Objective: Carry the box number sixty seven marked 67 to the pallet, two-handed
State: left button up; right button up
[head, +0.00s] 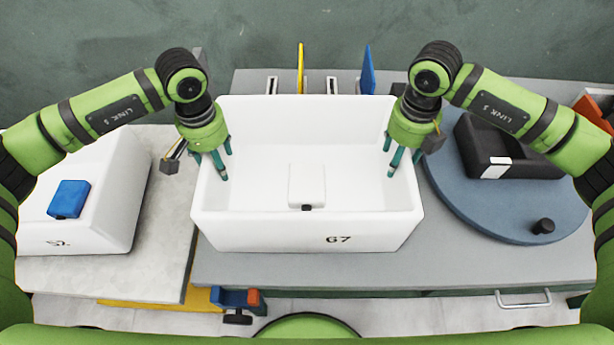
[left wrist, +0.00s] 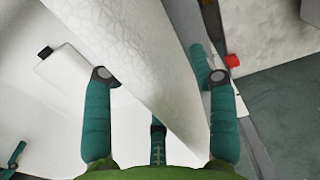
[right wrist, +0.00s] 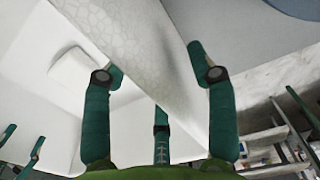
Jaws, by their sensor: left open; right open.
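The white open foam box marked 67 (head: 305,228) stands on the grey bench in the middle of the head view, its number on the near wall. My left gripper (head: 207,165) is open over the box's left wall; in the left wrist view the wall's rim (left wrist: 140,60) passes between its fingers. My right gripper (head: 403,165) is open over the right wall; in the right wrist view that rim (right wrist: 150,60) also runs between the fingers. Whether any finger touches foam, I cannot tell. I cannot make out a pallet.
Another white box (head: 90,200), its number hard to read, sits on a pale slab at left with a blue block (head: 69,199) on it. A blue round plate (head: 510,200) at right carries a black tray (head: 505,150). Yellow and blue upright plates stand behind the box.

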pick_arm(q)
jog(key=shift+f, duration=0.55)
pick_arm(e)
jog(key=shift+f, duration=0.55)
pick_arm(q)
grip_shut()
pick_arm(e)
grip_shut()
pick_arm(q)
jog(key=shift+r, duration=0.15)
pick_arm(e)
jog(key=shift+r, duration=0.1)
